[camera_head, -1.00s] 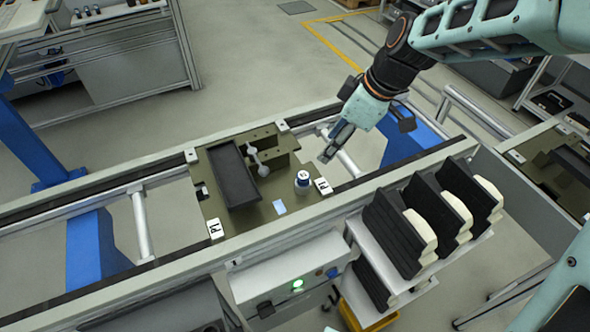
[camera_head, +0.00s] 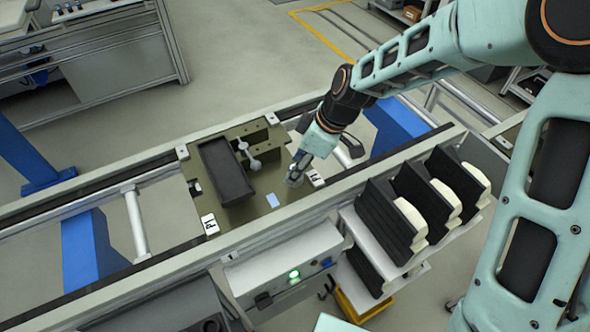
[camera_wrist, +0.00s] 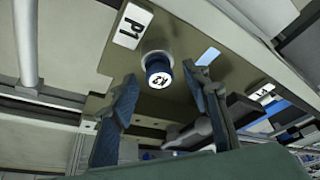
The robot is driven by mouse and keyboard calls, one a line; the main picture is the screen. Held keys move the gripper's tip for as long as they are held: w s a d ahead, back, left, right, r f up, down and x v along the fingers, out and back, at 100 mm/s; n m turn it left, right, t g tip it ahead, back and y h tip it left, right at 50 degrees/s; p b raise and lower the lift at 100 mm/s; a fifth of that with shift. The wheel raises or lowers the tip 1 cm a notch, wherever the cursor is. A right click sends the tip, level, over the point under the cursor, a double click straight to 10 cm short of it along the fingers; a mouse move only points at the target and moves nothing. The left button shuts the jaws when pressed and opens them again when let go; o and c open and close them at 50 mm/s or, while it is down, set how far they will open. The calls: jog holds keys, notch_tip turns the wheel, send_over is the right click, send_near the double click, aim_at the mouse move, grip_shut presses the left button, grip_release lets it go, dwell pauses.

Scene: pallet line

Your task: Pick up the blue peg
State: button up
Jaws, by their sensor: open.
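The blue peg (camera_wrist: 159,66) shows in the wrist view, blue with a white round end marked K3, standing on the olive pallet plate (camera_wrist: 172,102). My gripper (camera_wrist: 160,80) is open, with one finger on each side of the peg in that view and a gap visible around it. I cannot tell how far the fingertips are from the peg along the view. In the head view my gripper (camera_head: 296,172) points down at the right part of the pallet plate (camera_head: 245,219), and it hides the peg there.
On the plate are a dark tray (camera_head: 226,172), a grey double-ended part (camera_head: 249,156), a bracket and a light blue card (camera_head: 272,200). P1 labels (camera_head: 209,223) mark the plate's corners. A rack with black and cream parts (camera_head: 415,215) stands at the front right, beside the conveyor rail.

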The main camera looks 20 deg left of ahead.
jog(key=shift+f, duration=0.1)
grip_shut()
dwell(0.3)
